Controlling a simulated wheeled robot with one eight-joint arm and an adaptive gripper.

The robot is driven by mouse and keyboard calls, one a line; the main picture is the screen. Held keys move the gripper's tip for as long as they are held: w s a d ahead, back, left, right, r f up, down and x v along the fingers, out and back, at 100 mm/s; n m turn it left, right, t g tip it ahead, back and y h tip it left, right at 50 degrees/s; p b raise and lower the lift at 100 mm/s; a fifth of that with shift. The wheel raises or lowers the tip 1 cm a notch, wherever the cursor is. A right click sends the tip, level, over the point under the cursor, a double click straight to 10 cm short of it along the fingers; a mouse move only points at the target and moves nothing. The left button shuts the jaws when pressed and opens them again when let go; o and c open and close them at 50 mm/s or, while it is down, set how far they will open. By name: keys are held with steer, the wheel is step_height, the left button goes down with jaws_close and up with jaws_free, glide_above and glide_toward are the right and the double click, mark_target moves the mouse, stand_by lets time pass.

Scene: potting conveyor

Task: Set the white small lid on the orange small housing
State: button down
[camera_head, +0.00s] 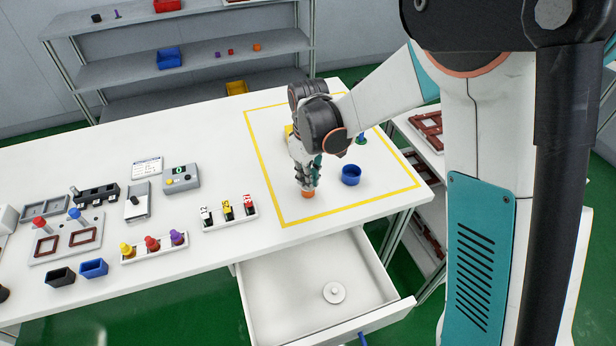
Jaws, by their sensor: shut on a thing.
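My gripper (308,186) points down over the yellow-outlined area of the table. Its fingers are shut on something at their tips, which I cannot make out. The orange small housing (308,194) shows directly below the fingertips, standing on the table near the left yellow line. Its top is covered by the fingers, and I cannot tell whether they touch it. I cannot identify the white small lid at the fingertips. A white round lid with a knob (334,292) lies in the open drawer; it looks wider than the orange housing.
A blue round housing (351,175) stands right of my gripper. A green item (361,139) and a yellow item (288,131) are partly hidden behind my arm. The open drawer (285,285) juts out at the front. A rack of small bottles (230,219) stands to the left.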

steer(key=shift+f, duration=0.1)
steer(key=c, duration=1.6)
jaws_free()
steer(key=shift+c, duration=0.2)
step_height(320, 180, up, 12)
